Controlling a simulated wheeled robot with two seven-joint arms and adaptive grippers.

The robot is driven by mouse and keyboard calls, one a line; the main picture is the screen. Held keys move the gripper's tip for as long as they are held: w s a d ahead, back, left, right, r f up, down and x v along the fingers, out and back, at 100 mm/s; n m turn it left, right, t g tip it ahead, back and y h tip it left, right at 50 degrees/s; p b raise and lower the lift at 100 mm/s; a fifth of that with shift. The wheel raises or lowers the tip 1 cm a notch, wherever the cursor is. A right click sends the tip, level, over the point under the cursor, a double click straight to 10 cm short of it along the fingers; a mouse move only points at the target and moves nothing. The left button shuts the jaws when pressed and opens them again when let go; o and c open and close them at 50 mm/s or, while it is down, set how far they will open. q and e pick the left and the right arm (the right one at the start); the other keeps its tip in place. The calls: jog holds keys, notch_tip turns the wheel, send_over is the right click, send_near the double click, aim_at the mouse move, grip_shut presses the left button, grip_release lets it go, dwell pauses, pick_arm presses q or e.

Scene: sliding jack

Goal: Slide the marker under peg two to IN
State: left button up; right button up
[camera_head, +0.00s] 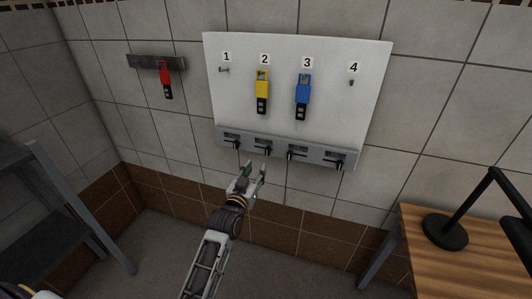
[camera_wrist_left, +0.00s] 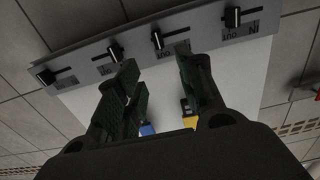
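The marker under peg two (camera_head: 267,151) is a small black knob in the second slot of the grey rail (camera_head: 315,157). It also shows in the left wrist view (camera_wrist_left: 157,40), where the picture is upside down. It stands near the slot's left end there, with free slot to its right; the lettering beneath is partly hidden. My left gripper (camera_head: 254,170) is open and empty, below and in front of the rail near this marker. Its two dark fingers (camera_wrist_left: 160,76) stand apart, and neither visibly touches the marker. My right gripper is not in view.
A yellow tag (camera_head: 262,88) hangs on peg 2 and a blue tag (camera_head: 303,92) on peg 3. Other black markers sit close by on both sides. A red tag (camera_head: 165,75) hangs at left. A wooden table (camera_head: 450,270) with a black lamp (camera_head: 446,231) stands at right.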

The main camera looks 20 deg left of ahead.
aim_at(267, 150)
pick_arm(q)
jog(key=w, duration=0.7)
jog(key=shift+w+d, duration=0.15)
jog(key=shift+w, duration=2.35)
jog(key=c, duration=0.4)
grip_shut()
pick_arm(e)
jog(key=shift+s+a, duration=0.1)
